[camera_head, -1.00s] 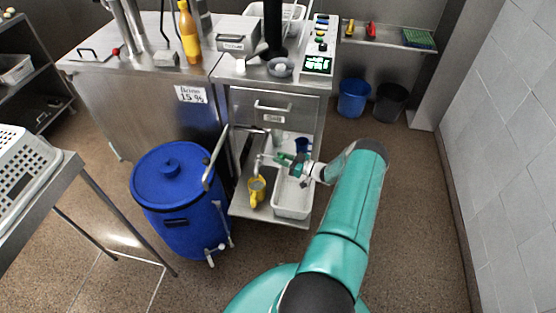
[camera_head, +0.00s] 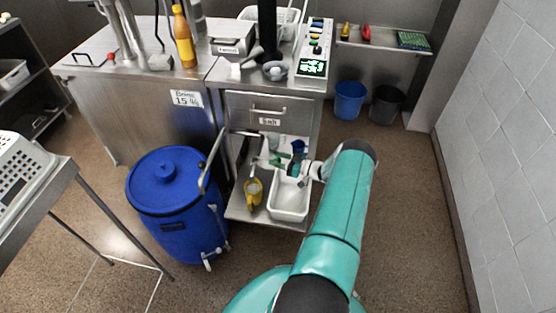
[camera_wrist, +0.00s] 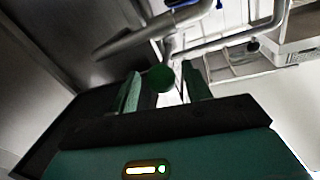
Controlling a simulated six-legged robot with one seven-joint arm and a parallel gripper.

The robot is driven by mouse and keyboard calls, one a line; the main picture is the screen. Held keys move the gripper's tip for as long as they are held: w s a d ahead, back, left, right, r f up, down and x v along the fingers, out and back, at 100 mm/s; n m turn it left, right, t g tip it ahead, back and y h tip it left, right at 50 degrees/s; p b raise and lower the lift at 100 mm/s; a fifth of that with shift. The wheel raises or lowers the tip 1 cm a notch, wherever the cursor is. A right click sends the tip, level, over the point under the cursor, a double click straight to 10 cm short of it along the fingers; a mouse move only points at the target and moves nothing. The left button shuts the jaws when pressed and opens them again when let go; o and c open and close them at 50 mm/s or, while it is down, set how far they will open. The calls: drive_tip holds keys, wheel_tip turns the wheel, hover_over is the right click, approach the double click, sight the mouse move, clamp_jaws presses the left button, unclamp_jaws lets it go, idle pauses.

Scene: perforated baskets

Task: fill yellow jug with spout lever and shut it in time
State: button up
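The yellow jug (camera_head: 253,192) stands on the low shelf of the steel unit, left of a white tub. A metal spout pipe (camera_wrist: 150,35) crosses the wrist view above my fingers. A round dark green knob (camera_wrist: 160,77), which looks like the lever's end, shows between or just beyond my fingertips. My gripper (camera_wrist: 166,82) is open, with a gap on each side of the knob. In the head view my gripper (camera_head: 277,161) is small, above the tub and right of the jug. The liquid level in the jug cannot be made out.
The white tub (camera_head: 289,197) sits close under my wrist. A blue barrel (camera_head: 172,215) with a side pipe stands left of the shelf. A steel counter (camera_head: 140,100) holds an orange bottle (camera_head: 184,38). Blue (camera_head: 349,98) and dark (camera_head: 386,104) bins stand at the back. The floor at right is open.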

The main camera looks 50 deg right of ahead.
drive_tip(key=shift+s, duration=0.1)
drive_tip(key=v, duration=1.3)
drive_tip(key=shift+s+d, duration=0.15)
drive_tip(key=shift+s, duration=0.1)
